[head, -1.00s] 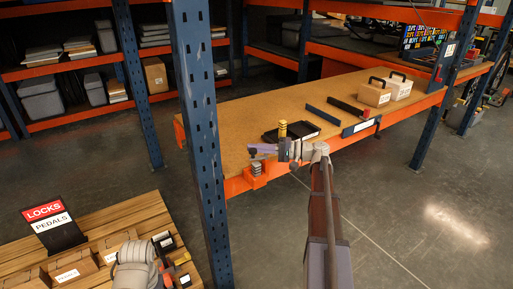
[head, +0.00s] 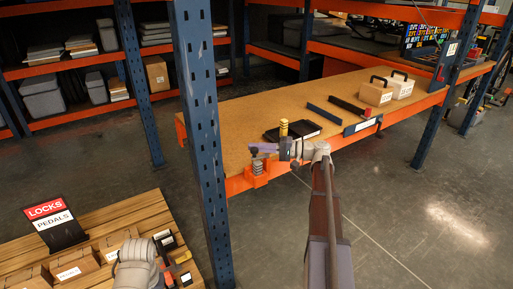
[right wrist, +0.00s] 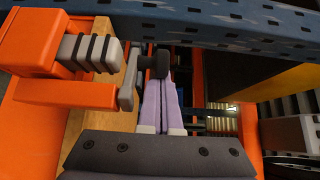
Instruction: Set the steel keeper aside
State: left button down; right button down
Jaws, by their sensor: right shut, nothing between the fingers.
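An orange bracket (head: 256,181) sits at the near-left edge of the workbench. It carries a ribbed grey block (head: 257,168), larger in the right wrist view (right wrist: 88,52). A flat grey metal piece (right wrist: 129,82) beside that block looks like the steel keeper; the head view is too small to confirm it. My right gripper (head: 258,149) is over the bracket. Its lilac fingers (right wrist: 161,82) are shut and empty, just right of the grey piece. A black knob (right wrist: 155,64) is by the fingertips; contact is unclear. My left arm's grey wrist shows low left, its fingers not clearly visible.
A black tray (head: 271,136) and an upright brass-coloured cylinder (head: 283,128) are close behind my right gripper. A blue post (head: 202,150) rises just left. The bench's middle is mostly clear.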

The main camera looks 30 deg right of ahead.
dwell(0.8)
jog(key=shift+w, duration=0.5)
jog(key=w, duration=0.3)
jog(key=shift+w+d, duration=0.2)
pick_arm(q)
jog(key=shift+d, duration=0.4)
pick_arm(e)
jog(key=s+d, duration=0.3)
jog(key=d, duration=0.6)
jog(key=shift+s, duration=0.25)
pick_arm(q)
jog(key=shift+s+d, duration=0.1)
jog(key=shift+s, duration=0.05)
pick_arm(e)
jog(key=shift+d, duration=0.1)
